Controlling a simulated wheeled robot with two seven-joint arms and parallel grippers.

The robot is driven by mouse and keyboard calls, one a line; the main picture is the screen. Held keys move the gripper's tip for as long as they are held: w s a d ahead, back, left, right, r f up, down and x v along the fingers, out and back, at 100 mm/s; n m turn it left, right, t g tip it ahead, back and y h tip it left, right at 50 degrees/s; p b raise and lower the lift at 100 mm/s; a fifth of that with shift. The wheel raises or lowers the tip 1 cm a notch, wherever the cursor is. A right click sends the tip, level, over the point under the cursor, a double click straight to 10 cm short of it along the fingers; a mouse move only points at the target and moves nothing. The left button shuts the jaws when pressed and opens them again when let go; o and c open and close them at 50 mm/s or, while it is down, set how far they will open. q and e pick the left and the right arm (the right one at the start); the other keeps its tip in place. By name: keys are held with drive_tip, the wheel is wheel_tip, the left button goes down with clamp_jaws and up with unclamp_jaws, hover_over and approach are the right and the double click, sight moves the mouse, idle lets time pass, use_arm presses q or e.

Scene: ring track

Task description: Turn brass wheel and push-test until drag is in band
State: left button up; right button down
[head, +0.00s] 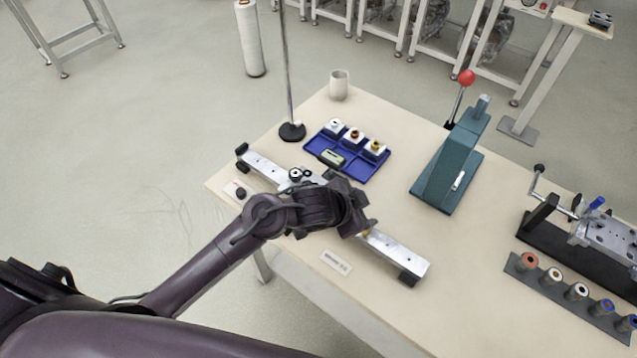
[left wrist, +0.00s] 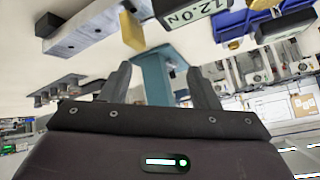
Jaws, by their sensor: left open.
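The metal rail (head: 400,256) lies along the near-left edge of the table with dark end blocks. My left gripper (head: 362,208) is over its middle, open and empty. In the left wrist view the two fingers (left wrist: 158,85) stand apart, and the rail (left wrist: 85,32) is beyond them at upper left. A readout (left wrist: 192,10) appears to show 12.0 N. My arm hides the rail's middle.
A blue tray (head: 323,152) with several small parts is behind the rail, near a pole stand (head: 292,131). A green press (head: 445,170) with a red knob stands centre right. A crank fixture (head: 600,235) and a row of rollers (head: 552,285) are at right.

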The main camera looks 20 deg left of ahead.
use_arm(q)
drive_tip(key=w+d+r+m+g+h, duration=0.1)
drive_tip(key=w+d+m+h, duration=0.1)
drive_tip(key=w+m, duration=0.15)
drive_tip(key=m+g+y, duration=0.3)
drive_tip(key=g, duration=0.3)
approach(316, 182)
drive_tip(key=s+d+r, duration=0.2)
drive_tip(key=s+d, duration=0.1)
drive_tip(key=s, duration=0.1)
drive_tip(key=x, duration=0.5)
drive_tip(key=shift+d+f, duration=0.1)
drive_tip(key=shift+f, duration=0.2)
drive_tip(key=shift+d+f+h, duration=0.25)
drive_tip(key=shift+f+h, duration=0.05)
drive_tip(key=shift+f, duration=0.4)
use_arm(e)
drive_tip(key=shift+w, duration=0.5)
use_arm(q)
drive_tip(key=shift+w, duration=0.1)
